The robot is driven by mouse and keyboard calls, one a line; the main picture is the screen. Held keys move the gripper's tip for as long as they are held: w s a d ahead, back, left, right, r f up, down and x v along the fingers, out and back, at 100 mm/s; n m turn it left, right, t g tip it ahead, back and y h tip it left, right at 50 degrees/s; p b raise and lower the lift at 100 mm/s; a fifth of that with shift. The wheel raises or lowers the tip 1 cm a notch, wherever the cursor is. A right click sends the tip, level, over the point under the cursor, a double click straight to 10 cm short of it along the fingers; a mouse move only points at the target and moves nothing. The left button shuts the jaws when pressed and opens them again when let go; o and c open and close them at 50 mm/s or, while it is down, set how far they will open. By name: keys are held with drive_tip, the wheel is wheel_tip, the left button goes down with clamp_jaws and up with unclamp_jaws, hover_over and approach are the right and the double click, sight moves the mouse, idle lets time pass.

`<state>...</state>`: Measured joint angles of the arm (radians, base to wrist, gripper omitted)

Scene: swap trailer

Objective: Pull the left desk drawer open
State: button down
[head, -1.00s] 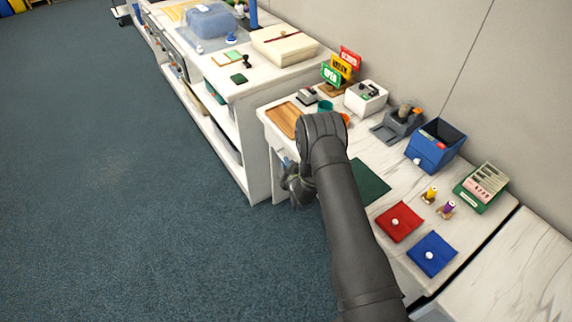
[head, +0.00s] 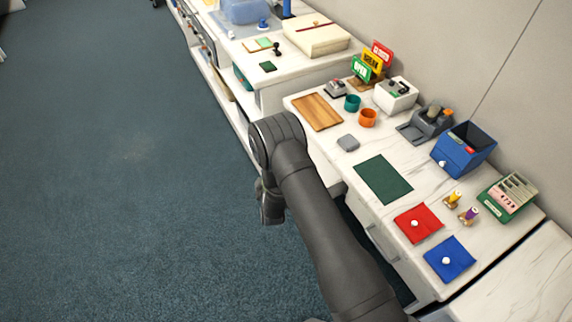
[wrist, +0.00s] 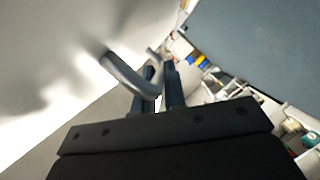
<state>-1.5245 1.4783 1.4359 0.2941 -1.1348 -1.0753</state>
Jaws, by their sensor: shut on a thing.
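My gripper (head: 271,208) hangs over the floor side of the desk, to the left of its front edge, partly hidden by my arm. In the wrist view my gripper (wrist: 158,72) is shut on a grey curved bar handle (wrist: 125,74) fixed to a pale drawer front (wrist: 60,50). In the head view a white part of the left drawer (head: 326,172) juts out from under the desk top. My arm hides its front and handle there, so how far it is open is hard to tell.
The desk top holds a wooden board (head: 318,111), a grey block (head: 348,142), a green mat (head: 384,179), and red (head: 418,223) and blue (head: 449,259) squares. Another drawer handle (head: 381,242) is on the desk's front. Open carpet (head: 130,190) lies to the left.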

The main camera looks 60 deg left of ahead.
drive_tip(key=s, duration=0.8)
drive_tip(key=shift+s, duration=0.15)
drive_tip(key=c, duration=1.5)
unclamp_jaws()
drive_tip(key=shift+d, duration=0.1)
drive_tip(key=v, duration=1.7)
drive_tip(key=x, duration=1.7)
